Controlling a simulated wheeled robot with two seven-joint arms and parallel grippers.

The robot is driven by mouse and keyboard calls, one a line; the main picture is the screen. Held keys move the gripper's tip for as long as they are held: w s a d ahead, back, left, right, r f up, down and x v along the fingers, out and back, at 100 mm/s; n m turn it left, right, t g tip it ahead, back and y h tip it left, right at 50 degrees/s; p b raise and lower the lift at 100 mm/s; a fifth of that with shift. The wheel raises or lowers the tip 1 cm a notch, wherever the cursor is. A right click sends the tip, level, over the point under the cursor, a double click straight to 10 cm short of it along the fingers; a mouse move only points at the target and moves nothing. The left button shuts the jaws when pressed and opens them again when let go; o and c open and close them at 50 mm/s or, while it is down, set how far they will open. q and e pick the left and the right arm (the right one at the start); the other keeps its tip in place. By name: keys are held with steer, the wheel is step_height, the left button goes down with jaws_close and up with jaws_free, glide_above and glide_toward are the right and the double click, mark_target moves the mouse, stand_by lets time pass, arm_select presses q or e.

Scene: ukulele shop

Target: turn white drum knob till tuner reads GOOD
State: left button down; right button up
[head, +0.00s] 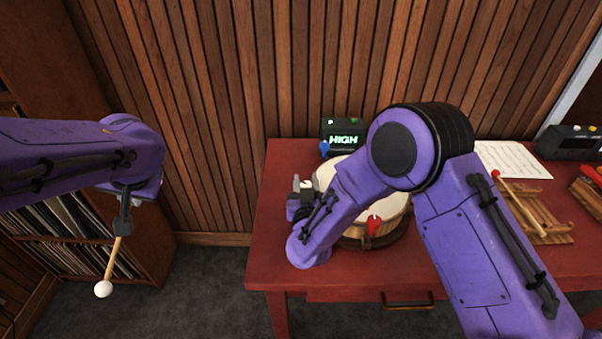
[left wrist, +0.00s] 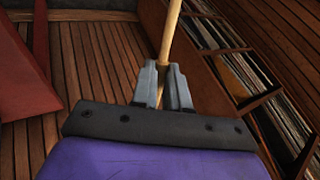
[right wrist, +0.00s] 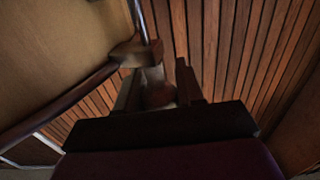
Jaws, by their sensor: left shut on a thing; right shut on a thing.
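The drum (head: 350,178) sits on the red table, partly hidden behind my right arm. The tuner (head: 343,138) behind it reads HIGH in green. My right gripper (head: 303,185) is at the drum's left rim, shut on the white knob, of which little shows in the head view. In the dark right wrist view the knob (right wrist: 153,75) is between the fingers, beside the drum wall (right wrist: 60,50). My left gripper (head: 122,226) is shut on a mallet (head: 103,288) with a white ball head, hanging down left of the table. The mallet's stick also shows in the left wrist view (left wrist: 170,35).
A blue knob (head: 324,147) and a red knob (head: 374,226) are on the drum's rim. Right of my right arm lie a sheet of music (head: 512,158) and a wooden xylophone (head: 530,215) with a red-headed mallet. A record shelf (head: 60,230) stands at left. The table's (head: 270,225) left front is clear.

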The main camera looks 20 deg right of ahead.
steer(key=shift+a+n+t+y, duration=0.15)
steer(key=shift+n+y, duration=0.4)
steer(key=shift+y, duration=0.3)
steer(key=shift+a+n+t+y, duration=0.15)
steer(key=shift+n+y, duration=0.4)
steer(key=shift+y, duration=0.3)
steer(key=shift+d+y, duration=0.1)
steer(key=shift+y, duration=0.2)
steer(key=o, duration=1)
steer(key=shift+c, duration=0.2)
steer(key=shift+s+b, duration=0.1)
steer(key=shift+b, duration=0.2)
steer(key=shift+s+f, duration=0.1)
steer(key=shift+s, duration=0.3)
steer(key=s+b, duration=0.2)
steer(key=s, duration=0.9)
steer(key=shift+b, duration=0.3)
